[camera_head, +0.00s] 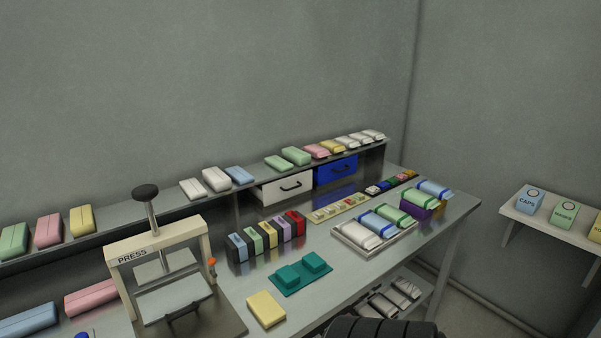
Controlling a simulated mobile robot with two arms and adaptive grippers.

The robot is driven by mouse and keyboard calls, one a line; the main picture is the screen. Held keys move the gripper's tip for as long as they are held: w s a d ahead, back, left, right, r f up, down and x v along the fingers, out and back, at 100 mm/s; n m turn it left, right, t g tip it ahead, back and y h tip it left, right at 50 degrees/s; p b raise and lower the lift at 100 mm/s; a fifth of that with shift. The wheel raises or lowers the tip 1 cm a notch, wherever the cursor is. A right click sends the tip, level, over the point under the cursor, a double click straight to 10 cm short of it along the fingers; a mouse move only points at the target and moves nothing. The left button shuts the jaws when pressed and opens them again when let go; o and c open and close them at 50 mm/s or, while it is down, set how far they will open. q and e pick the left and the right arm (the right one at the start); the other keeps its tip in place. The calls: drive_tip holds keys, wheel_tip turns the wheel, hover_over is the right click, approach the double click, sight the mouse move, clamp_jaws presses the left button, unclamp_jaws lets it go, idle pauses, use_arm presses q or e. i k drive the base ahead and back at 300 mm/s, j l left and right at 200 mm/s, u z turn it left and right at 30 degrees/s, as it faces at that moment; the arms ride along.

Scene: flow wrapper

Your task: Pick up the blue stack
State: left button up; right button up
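Several blue items show, and I cannot tell which one is the blue stack. A long light-blue bundle (27,320) lies on the table at the lower left. A light-blue pack (239,175) lies on the raised shelf. A blue-and-white wrapped pack (378,223) lies in the metal tray (372,250) between a white and a green one. Another blue wrapped pack (433,188) is by the purple box (427,210) at the right. A blue block (237,248) stands at the left of the slotted rack. Neither gripper is in view.
A press (155,240) stands at the left. A yellow block (266,309) and a teal fixture (302,272) lie near the front edge. A white drawer (287,188) and blue drawer (336,172) sit under the shelf. A wall shelf (552,228) holds labelled boxes. A black ribbed shape shows at the bottom.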

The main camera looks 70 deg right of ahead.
sight(239, 175)
drive_tip(key=z, duration=1.8)
